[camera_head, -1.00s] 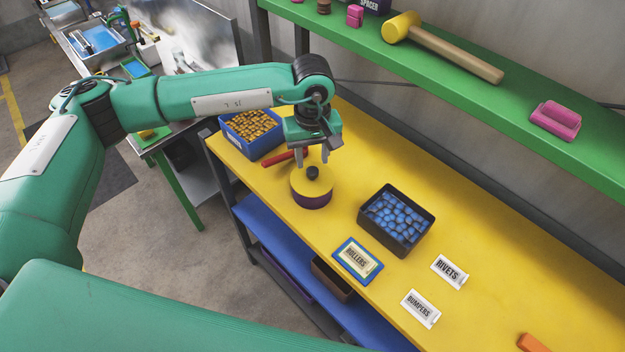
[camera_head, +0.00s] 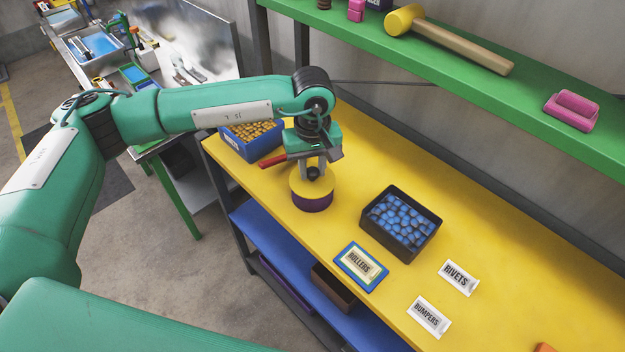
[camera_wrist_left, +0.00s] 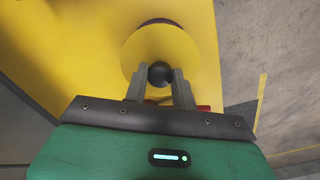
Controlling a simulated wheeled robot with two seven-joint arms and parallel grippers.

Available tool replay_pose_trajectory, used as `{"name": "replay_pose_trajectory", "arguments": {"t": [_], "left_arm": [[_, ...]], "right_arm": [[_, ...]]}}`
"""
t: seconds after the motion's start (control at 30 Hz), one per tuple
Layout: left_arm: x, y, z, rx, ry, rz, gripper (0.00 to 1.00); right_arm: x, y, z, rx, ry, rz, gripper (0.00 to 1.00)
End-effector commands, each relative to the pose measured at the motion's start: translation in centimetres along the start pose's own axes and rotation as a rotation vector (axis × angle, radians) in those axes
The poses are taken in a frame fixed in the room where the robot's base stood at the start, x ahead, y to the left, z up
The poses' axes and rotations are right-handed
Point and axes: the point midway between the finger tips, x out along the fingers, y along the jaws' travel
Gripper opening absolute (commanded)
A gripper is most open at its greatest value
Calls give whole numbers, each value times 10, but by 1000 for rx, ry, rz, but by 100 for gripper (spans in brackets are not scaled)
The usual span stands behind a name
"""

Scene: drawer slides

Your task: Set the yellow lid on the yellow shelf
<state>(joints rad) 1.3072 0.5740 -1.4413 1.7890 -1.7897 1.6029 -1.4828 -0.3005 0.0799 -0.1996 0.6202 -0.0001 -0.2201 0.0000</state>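The yellow lid (camera_head: 301,183) is a round disc with a black knob. It sits on a round purple container (camera_head: 313,202), which stands on the yellow shelf (camera_head: 480,240). The lid also shows in the left wrist view (camera_wrist_left: 190,58), with the black knob (camera_wrist_left: 160,73) between the fingertips. My left gripper (camera_head: 313,171) points down over the lid. Its fingers flank the knob closely, with no clear gap on either side, so it looks shut on it. My right gripper is not in view.
A blue bin of orange pieces (camera_head: 224,136) and a red-handled tool (camera_head: 273,161) lie beside the gripper. A black bin of blue pieces (camera_head: 372,230) and label cards (camera_head: 459,278) stand to the right. A green shelf (camera_head: 440,45) with a mallet (camera_head: 465,51) runs above.

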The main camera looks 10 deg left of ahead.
Motion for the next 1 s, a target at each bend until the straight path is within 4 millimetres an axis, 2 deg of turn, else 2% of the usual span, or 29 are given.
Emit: {"name": "replay_pose_trajectory", "arguments": {"t": [0.13, 0.23, 0.27, 0.57, 1.0], "left_arm": [[0, 0, 0, 0, 0, 0, 22], [0, 0, 0, 0, 0, 0, 3], [0, 0, 0, 0, 0, 0, 0], [-1, 0, 0, 0, 0, 0, 0], [-15, 0, 0, 0, 0, 1, 0]], "right_arm": [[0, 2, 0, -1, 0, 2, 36], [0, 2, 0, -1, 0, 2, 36], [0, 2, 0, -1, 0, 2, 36], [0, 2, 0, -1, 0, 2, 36], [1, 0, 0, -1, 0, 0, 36]]}}
